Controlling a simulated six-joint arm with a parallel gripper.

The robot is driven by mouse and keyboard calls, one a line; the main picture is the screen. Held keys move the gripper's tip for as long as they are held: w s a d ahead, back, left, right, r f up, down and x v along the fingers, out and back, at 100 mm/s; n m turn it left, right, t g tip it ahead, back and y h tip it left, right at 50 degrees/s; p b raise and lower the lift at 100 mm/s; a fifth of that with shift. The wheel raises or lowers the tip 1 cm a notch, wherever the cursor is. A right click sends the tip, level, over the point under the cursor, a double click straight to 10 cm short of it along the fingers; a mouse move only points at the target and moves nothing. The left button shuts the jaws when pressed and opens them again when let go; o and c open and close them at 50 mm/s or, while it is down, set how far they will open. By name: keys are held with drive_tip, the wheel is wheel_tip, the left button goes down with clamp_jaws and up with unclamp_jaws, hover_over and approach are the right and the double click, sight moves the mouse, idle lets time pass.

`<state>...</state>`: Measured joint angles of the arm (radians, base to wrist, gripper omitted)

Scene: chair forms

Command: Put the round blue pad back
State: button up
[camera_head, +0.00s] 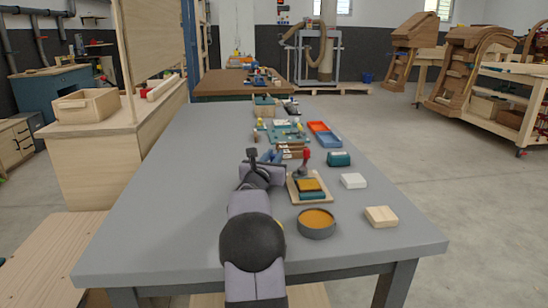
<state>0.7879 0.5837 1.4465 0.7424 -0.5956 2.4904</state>
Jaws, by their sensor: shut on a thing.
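My gripper (266,156) is over the grey table, left of the wooden board, at the far end of my arm. It is shut on a small blue thing (267,156) that shows between its fingers; this looks like the round blue pad, but its outline is mostly hidden. No other round blue pad stands out in view. The wooden board (293,194) lies right of my gripper, bearing a stack of yellow and teal square pieces (310,187) and a red-topped upright tool (305,160). Whether it has a spot for the pad I cannot tell.
A round dark tin with orange content (317,222) stands at the near right. A wooden block (381,216), a white block (353,181) and a teal piece (339,159) lie further right. Orange and blue trays (324,135) lie farther back. The table's left side (165,195) is clear.

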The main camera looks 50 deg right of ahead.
drive_tip(key=shift+f, duration=0.2)
drive_tip(key=o, duration=1)
drive_tip(key=shift+c, duration=0.2)
drive_tip(key=shift+r, duration=0.15)
drive_tip(key=shift+r, duration=0.15)
drive_tip(key=shift+s+a, duration=0.1)
drive_tip(key=shift+a, duration=0.2)
drive_tip(key=b+v, duration=0.1)
drive_tip(key=v, duration=1)
drive_tip(key=shift+a, duration=0.2)
